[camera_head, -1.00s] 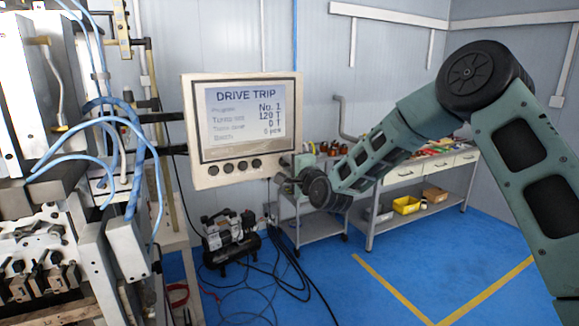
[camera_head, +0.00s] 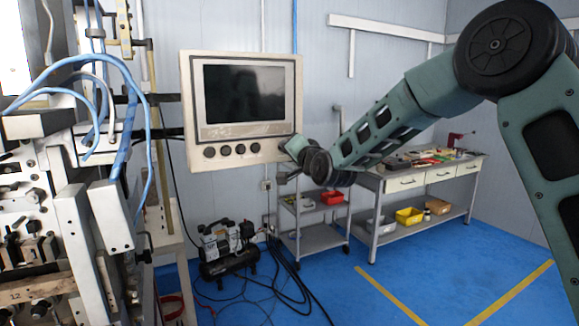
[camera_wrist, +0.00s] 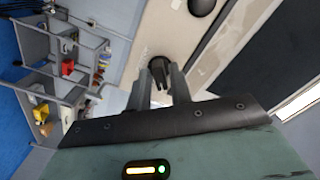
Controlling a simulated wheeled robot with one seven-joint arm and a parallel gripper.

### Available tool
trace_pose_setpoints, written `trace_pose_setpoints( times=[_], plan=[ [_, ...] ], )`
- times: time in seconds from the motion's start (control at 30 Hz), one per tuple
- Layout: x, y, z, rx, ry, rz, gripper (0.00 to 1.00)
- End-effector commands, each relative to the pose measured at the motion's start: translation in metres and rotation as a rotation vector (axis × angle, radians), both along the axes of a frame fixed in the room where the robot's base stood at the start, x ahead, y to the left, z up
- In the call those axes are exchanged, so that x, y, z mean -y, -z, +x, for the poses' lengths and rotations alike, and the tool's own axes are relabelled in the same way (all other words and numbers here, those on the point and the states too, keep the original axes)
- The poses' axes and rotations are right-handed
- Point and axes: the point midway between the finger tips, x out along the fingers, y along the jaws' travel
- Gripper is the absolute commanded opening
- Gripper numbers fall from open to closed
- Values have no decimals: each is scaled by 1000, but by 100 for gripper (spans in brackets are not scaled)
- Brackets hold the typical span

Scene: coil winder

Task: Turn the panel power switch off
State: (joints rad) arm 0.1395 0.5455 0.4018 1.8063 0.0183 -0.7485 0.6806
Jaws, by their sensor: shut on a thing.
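The control panel (camera_head: 170,110) is a beige box with a dark, blank screen (camera_head: 243,93). Several black round knobs (camera_head: 225,151) line its lower edge. My gripper (camera_head: 287,148) is at the panel's lower right corner, and its fingertips are hard to make out in the head view. In the wrist view my gripper's (camera_wrist: 159,78) two grey fingers are shut on a black switch knob (camera_wrist: 160,62) on the beige panel face. The switch is hidden in the head view. Another black knob (camera_wrist: 201,5) shows at the wrist view's top edge.
The coil winder machine (camera_head: 95,205) with blue hoses stands at the left. A compressor (camera_head: 228,245) with cables lies on the floor below the panel. A grey cart (camera_head: 318,238) and a workbench (camera_head: 405,184) stand behind my arm. The blue floor at right is clear.

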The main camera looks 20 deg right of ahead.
Motion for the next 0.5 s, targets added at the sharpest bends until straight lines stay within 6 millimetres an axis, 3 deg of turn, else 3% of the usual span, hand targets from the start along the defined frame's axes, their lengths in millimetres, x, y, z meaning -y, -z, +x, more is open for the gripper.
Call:
trace_pose_setpoints(
  times=[0.03,0.5],
  plan=[
    [-1,8,0,9,-1,-46,0],
    [-1,6,0,95,-2,-482,0]
  ],
)
